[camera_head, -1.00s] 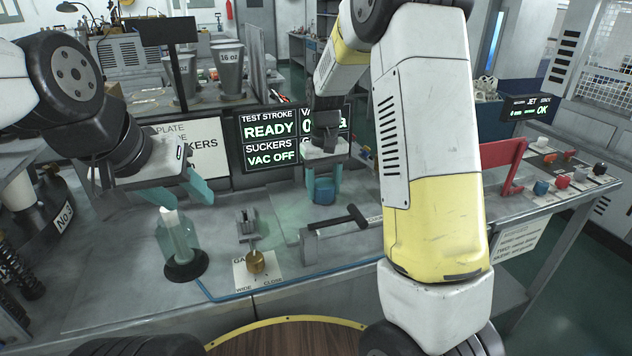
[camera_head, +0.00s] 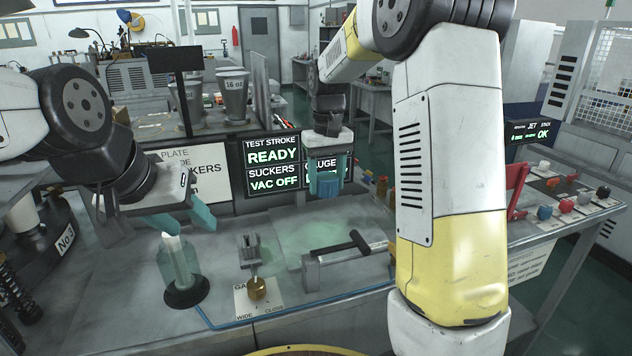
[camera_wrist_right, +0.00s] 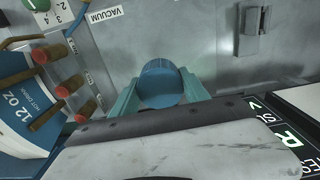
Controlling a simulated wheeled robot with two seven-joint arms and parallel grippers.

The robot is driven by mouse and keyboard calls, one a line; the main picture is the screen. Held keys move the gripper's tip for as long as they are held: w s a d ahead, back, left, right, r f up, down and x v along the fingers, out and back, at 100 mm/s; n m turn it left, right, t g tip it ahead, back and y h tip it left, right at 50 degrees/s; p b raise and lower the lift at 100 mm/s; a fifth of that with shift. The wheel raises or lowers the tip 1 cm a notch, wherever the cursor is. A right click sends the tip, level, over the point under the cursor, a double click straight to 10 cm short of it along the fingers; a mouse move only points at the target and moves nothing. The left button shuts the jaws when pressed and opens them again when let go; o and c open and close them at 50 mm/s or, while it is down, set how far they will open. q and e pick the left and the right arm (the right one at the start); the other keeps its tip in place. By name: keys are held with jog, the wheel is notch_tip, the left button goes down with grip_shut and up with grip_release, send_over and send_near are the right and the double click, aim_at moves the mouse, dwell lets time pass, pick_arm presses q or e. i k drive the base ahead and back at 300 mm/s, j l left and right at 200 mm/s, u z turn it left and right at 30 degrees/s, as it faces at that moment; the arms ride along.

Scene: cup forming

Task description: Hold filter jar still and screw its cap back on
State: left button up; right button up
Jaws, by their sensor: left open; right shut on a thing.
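The filter jar (camera_head: 180,268) is clear and greenish with a white filter inside. It stands upright in a dark round base at the left of the bench, with no cap on it. My left gripper (camera_head: 176,222) is open, its teal fingers just above and around the jar's top, not visibly touching it. My right gripper (camera_head: 327,180) is shut on the blue cap (camera_head: 326,186) and holds it above the bench, to the right of the jar. The cap also shows between the teal fingers in the right wrist view (camera_wrist_right: 160,84).
A gauge post with a brass knob (camera_head: 257,287) stands right of the jar. A clamp with a black handle (camera_head: 345,244) lies farther right. Display screens (camera_head: 272,163) stand behind. A blue tube runs along the front edge. The bench between jar and clamp is partly free.

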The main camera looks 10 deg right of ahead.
aim_at(180, 270)
jog(key=k, duration=1)
